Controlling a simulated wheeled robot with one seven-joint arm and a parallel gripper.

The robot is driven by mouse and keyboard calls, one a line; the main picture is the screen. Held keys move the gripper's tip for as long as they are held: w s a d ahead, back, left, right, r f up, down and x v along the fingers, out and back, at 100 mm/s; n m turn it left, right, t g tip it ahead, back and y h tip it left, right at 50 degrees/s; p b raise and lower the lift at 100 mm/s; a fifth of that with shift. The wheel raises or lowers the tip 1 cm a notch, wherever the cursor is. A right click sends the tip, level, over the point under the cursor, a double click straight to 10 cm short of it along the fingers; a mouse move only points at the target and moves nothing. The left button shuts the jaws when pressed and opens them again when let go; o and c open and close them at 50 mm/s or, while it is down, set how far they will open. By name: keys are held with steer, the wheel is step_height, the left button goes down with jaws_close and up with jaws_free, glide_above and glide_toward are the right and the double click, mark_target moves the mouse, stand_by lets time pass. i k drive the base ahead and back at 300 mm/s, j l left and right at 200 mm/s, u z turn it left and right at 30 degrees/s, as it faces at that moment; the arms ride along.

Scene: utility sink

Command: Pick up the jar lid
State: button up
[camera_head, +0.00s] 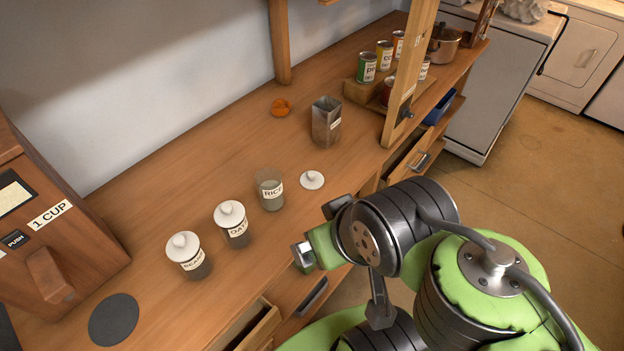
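The white jar lid (312,180) with a small knob lies on the wooden counter, just right of the open glass jar labelled RICE (270,191). My gripper (303,256) is at the counter's front edge, below the lid in the picture and apart from it. Its fingers are small and partly turned away, so I cannot see whether they are open. Two more jars, labelled OATS (236,234) and BEANS (194,265), stand to the left with white lids on.
A wooden post (409,75) rises on the right near several cans. A wooden dispenser (60,240) stands at left. An open drawer (252,326) juts out below the counter.

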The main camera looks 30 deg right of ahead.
mark_target(311, 181)
steer(key=l+u, duration=0.3)
steer(key=u, duration=0.15)
steer(key=l+u, duration=0.7)
steer(key=u, duration=0.2)
